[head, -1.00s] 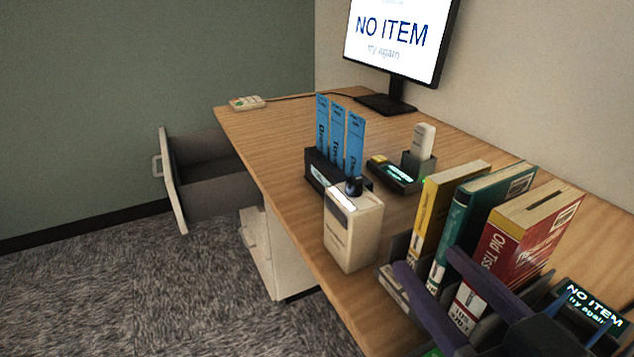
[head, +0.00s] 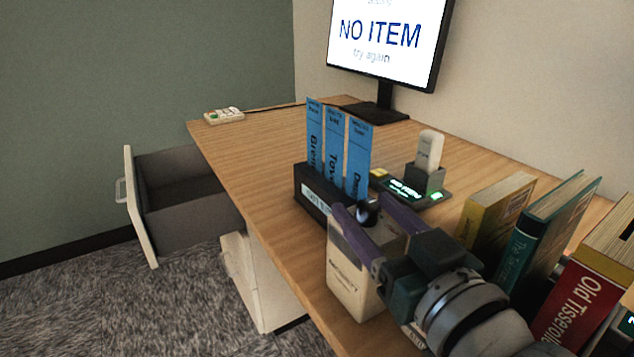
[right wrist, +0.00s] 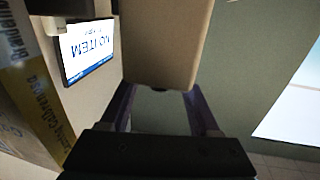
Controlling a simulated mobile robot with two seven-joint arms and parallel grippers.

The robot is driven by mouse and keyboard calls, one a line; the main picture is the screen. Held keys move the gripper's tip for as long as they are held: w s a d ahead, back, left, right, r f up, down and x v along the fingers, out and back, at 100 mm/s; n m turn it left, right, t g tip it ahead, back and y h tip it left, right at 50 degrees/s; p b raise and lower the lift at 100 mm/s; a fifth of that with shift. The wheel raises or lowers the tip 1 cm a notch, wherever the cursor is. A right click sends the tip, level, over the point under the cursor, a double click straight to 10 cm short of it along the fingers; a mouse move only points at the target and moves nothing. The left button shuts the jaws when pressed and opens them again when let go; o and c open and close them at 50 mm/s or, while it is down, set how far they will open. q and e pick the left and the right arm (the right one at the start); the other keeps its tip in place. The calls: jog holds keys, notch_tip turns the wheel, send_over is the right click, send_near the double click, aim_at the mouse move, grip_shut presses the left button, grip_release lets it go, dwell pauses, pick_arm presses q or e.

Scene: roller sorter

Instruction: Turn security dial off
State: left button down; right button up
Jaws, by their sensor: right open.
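The security box (head: 352,272) is a cream block near the desk's front edge. Its black dial (head: 369,213) stands on top. My right gripper (head: 364,204) is open, with one purple finger on each side of the dial in the head view. I cannot tell whether the fingers touch it. The gripper hides part of the box top. In the right wrist view the box (right wrist: 166,45) fills the upper middle, beyond the open fingers (right wrist: 160,95), and the dial cannot be made out. My left gripper is not in view.
A black holder (head: 318,200) with blue cards stands behind the box. Yellow (head: 490,215), teal and red books stand close on the right. A scanner on a dark pad (head: 430,195) and a monitor (head: 385,40) are farther back. A drawer (head: 180,200) hangs open at left.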

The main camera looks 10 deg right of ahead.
jog(key=shift+w+a, duration=0.15)
jog(key=shift+w, duration=0.35)
jog(key=shift+c, duration=0.2)
grip_shut()
